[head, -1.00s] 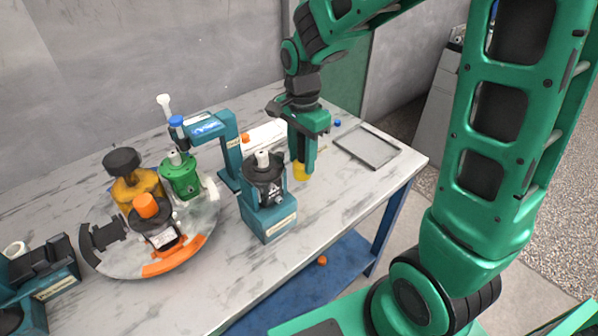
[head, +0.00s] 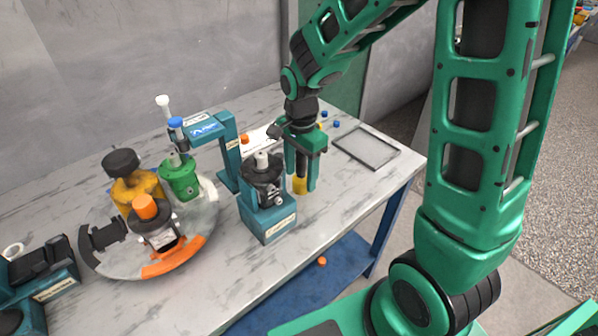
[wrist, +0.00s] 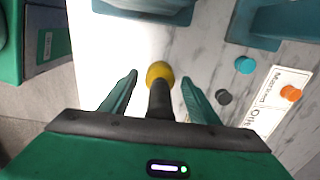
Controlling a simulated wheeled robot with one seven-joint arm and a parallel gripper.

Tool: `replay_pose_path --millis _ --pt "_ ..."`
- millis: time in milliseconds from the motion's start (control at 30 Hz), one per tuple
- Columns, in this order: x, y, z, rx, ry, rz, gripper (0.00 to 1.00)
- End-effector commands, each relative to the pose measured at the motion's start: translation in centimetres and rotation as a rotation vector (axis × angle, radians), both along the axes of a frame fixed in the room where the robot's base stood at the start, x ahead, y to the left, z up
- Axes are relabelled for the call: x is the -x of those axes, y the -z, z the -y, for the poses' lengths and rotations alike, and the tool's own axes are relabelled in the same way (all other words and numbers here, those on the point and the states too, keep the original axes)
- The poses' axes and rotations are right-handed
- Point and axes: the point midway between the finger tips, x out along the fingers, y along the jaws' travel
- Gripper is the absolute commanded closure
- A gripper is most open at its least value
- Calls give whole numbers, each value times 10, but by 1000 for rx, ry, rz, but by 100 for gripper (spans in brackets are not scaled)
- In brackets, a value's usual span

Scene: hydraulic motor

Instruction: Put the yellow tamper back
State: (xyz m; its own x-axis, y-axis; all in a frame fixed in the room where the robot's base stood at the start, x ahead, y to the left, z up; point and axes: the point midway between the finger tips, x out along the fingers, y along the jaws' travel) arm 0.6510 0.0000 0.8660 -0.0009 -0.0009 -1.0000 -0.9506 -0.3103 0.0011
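The yellow tamper (head: 299,185) has a yellow end and a dark stem. In the head view its yellow end shows low beside my gripper's fingers, at or close to the tabletop, right of the teal holder (head: 268,226). In the wrist view the yellow end (wrist: 158,71) lies beyond the dark stem, between the two fingertips. My gripper (head: 303,170) is over the tamper, pointing down. In the wrist view my gripper (wrist: 158,76) is open, with a visible gap on each side of the stem. Exact contact with the table is hidden.
A round tray (head: 110,262) with bottles and orange parts stands at left. A teal stand (head: 228,155) is behind the holder. Small blue caps (head: 336,124) and a grey flat tray (head: 367,147) lie at the right rear. The front right tabletop is clear.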

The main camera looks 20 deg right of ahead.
Motion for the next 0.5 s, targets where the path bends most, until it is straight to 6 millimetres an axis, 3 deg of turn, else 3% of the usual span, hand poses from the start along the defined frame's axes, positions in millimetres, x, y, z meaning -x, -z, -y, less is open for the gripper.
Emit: replay_pose_path --millis 300,500 --pt "-1 -4 0 -1 0 2 45" --pt "-1 -30 0 -1 0 5 45"
